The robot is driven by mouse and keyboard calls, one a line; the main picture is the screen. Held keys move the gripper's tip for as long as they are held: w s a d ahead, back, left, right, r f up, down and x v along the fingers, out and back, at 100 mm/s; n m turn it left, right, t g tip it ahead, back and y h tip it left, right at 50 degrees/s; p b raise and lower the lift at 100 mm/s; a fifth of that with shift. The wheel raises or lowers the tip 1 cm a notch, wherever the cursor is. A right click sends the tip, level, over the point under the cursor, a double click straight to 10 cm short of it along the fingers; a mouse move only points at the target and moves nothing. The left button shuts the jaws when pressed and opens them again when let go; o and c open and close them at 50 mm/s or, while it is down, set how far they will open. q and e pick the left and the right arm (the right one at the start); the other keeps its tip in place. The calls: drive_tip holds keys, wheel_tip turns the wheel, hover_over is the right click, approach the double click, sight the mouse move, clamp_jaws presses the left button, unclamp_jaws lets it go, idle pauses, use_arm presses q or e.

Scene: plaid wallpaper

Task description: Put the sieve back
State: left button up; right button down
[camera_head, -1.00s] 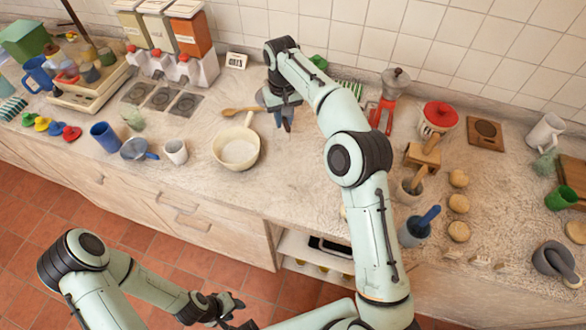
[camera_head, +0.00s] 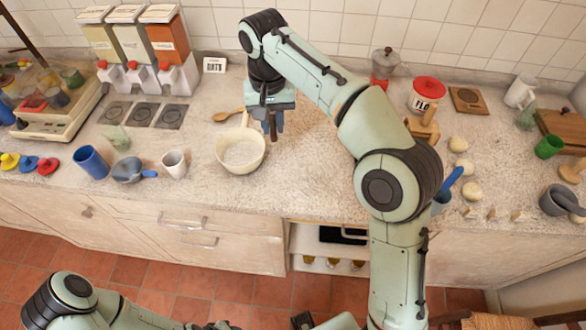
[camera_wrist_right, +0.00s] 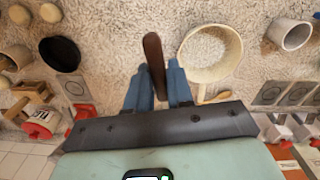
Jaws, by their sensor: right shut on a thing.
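My right gripper (camera_head: 273,122) is shut on a dark brown, bar-like thing (camera_wrist_right: 153,55) just right of a cream pan-shaped vessel (camera_head: 241,153). The brown thing sticks out past the blue fingertips in the right wrist view; its other end is hidden. I cannot tell whether it belongs to a sieve. A small grey-blue round vessel with a blue handle (camera_head: 127,170) lies further left on the counter; it may be the sieve, but its mesh is too small to make out. My left gripper (camera_head: 214,326) barely shows at the bottom edge, mostly cut off.
A blue cup (camera_head: 91,163) and a white cup (camera_head: 175,164) stand near the counter's front edge. A wooden spoon (camera_head: 227,116) lies behind the cream vessel. Dispensers (camera_head: 128,45) stand at the back left. Dough balls (camera_head: 459,166) and a flour pot (camera_head: 428,93) are right of my arm.

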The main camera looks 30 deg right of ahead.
drive_tip(key=s+d+r+m+b, duration=0.2)
drive_tip(key=s, duration=0.5)
drive_tip(key=f+b, duration=0.1)
drive_tip(key=f, duration=0.3)
drive_tip(key=f+b, duration=0.1)
drive_tip(key=f, duration=0.4)
drive_tip(key=f+b, duration=0.1)
drive_tip(key=f, duration=0.4)
drive_tip(key=shift+s+a+f, duration=0.1)
drive_tip(key=shift+s+a, duration=0.05)
drive_tip(key=shift+a, duration=0.15)
use_arm(q)
drive_tip(key=s+f+b, duration=0.1)
drive_tip(key=s+f, duration=0.2)
drive_tip(key=f, duration=0.4)
drive_tip(key=shift+f+g, duration=0.3)
drive_tip(key=shift+f, duration=0.1)
use_arm(e)
drive_tip(key=shift+f, duration=2.35)
use_arm(q)
drive_tip(key=shift+s, duration=0.1)
use_arm(e)
drive_tip(key=shift+f+b, duration=0.2)
drive_tip(key=shift+b, duration=0.1)
use_arm(q)
drive_tip(key=shift+f, duration=0.1)
use_arm(e)
drive_tip(key=c, duration=1)
unclamp_jaws()
drive_tip(key=shift+r, duration=0.15)
